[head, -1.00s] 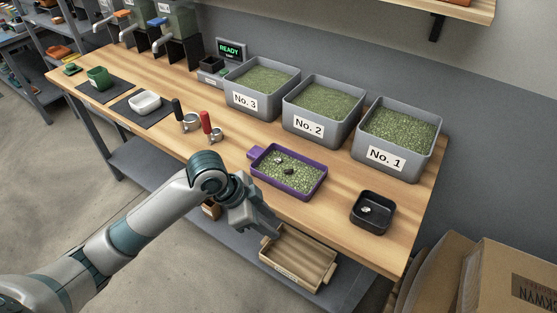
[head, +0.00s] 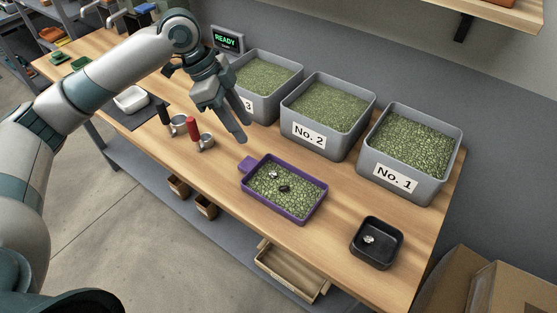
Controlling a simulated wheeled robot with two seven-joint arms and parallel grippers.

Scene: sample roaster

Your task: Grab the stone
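A purple tray (head: 311,212) of green beans lies on the bench, its handle toward the upper left. On the beans sit a small pale grey lump (head: 273,174) and a dark lump (head: 284,188); either may be a stone, and I cannot tell which for sure. Another small pale, shiny lump (head: 369,239) lies in a black square dish (head: 391,258) at the right. My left gripper (head: 243,131) hangs above the bench, up and left of the purple tray, in front of bin No. 3. Its fingers look apart, with nothing between them. My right gripper is out of view.
Grey bins No. 3 (head: 262,107), No. 2 (head: 334,148) and No. 1 (head: 425,190) of green beans line the back. Black-handled (head: 163,113) and red-handled (head: 193,130) scoops stand left of the tray. A wooden crate (head: 285,275) is below. Bench around the tray is clear.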

